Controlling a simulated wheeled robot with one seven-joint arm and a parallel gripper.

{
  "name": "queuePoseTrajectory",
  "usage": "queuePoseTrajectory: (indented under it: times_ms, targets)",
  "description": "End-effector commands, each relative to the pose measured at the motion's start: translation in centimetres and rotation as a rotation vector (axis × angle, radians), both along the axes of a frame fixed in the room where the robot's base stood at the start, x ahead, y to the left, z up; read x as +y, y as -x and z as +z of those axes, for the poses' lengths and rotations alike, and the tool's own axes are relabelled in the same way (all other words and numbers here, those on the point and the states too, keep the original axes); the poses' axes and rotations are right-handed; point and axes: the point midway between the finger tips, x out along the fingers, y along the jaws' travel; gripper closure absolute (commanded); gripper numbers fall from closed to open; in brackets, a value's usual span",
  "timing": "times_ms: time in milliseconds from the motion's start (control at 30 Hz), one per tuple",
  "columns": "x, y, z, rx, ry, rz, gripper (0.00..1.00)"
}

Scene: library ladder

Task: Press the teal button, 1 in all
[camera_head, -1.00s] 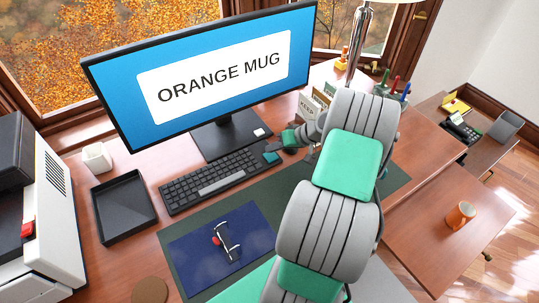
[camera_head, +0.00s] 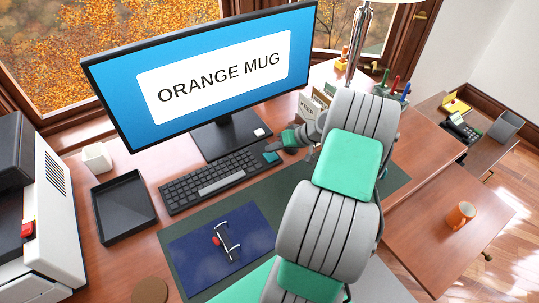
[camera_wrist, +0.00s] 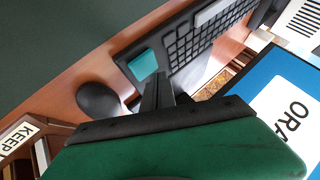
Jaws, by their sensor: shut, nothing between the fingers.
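The teal button (camera_head: 271,157) is a square teal key at the right end of the black keyboard (camera_head: 212,180), below the monitor. In the wrist view the teal button (camera_wrist: 143,65) sits at the keyboard's near corner, with its face in clear view. My gripper (camera_head: 280,149) is close beside the button, on its upper right side in the head view. In the wrist view my gripper (camera_wrist: 157,80) has its dark fingers shut together, with the tips right by the button's edge. Nothing is between them. I cannot tell whether the tips touch the button.
A dark mouse (camera_wrist: 98,98) lies near the fingers. The monitor (camera_head: 210,75) reads "ORANGE MUG" and stands behind the keyboard. A box marked "KEEP" (camera_wrist: 17,137) is close to my gripper. A black tray (camera_head: 124,205) and a blue mat (camera_head: 190,252) lie on the desk.

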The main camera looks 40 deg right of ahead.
Motion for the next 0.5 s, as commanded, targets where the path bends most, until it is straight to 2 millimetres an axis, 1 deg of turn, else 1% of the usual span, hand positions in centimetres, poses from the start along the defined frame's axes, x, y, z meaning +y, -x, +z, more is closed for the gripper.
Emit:
queuePoseTrajectory:
  times_ms: [167, 400, 500]
  targets:
    - [0.0, 0.0, -0.06, 0.0, 0.0, 0.0, 1.0]
    - [-0.03, 0.1, -0.98, 0.0, 0.0, 0.0, 1.0]
    - [-0.04, 0.11, -0.93, 0.0, 0.0, 0.0, 1.0]
